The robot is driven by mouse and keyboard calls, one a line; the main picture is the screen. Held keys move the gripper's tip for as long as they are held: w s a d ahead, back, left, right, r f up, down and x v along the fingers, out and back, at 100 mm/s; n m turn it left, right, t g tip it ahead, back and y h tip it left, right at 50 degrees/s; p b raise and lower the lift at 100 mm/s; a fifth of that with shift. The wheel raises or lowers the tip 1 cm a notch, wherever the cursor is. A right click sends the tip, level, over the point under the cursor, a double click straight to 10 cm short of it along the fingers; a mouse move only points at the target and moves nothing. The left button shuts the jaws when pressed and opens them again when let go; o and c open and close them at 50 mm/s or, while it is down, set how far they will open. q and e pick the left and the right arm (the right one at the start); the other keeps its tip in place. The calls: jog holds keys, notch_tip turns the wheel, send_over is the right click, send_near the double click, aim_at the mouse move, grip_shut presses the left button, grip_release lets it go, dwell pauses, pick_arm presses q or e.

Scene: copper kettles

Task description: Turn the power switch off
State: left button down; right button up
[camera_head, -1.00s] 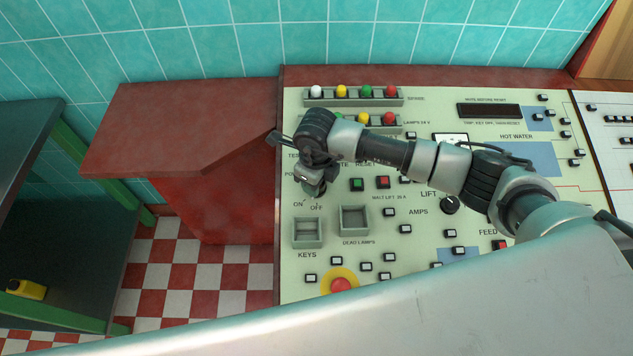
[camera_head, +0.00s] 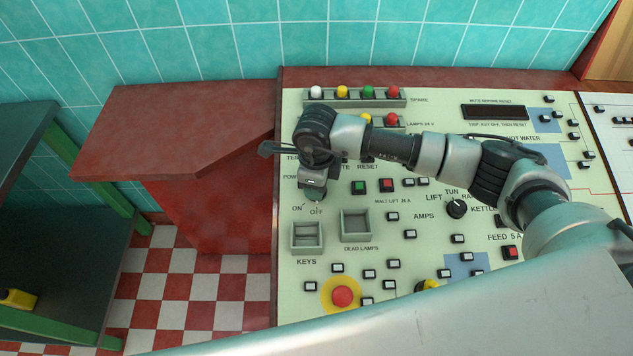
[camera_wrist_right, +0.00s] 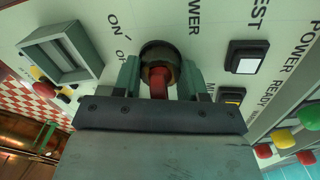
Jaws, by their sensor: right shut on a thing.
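The power switch (camera_wrist_right: 160,78) shows in the right wrist view as a dark round collar with a red handle, beside the words ON, OFF and POWER. My right gripper (camera_wrist_right: 161,84) is at the switch, with a green-grey finger on each side of the red handle, shut on it. In the head view my right gripper (camera_head: 314,188) points down at the panel's left edge, just above the ON and OFF marks, and hides the switch. Which mark the handle points to is unclear. My left gripper is not in view.
The cream control panel (camera_head: 330,275) carries many push buttons, a red emergency button (camera_head: 342,296) on a yellow disc, a keys tray (camera_head: 307,236) and a dead lamps tray (camera_head: 356,224). Lamp rows (camera_head: 355,97) stand behind my wrist. A red cabinet (camera_head: 215,215) is left of the panel.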

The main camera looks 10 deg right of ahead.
jog(key=shift+w+r, duration=0.1)
jog(key=shift+r, duration=0.05)
jog(key=o, duration=0.9)
notch_tip(320, 180, up, 10)
jog(key=shift+f+b, duration=0.1)
jog(key=shift+b, duration=1.05)
jog(key=shift+r, duration=0.45)
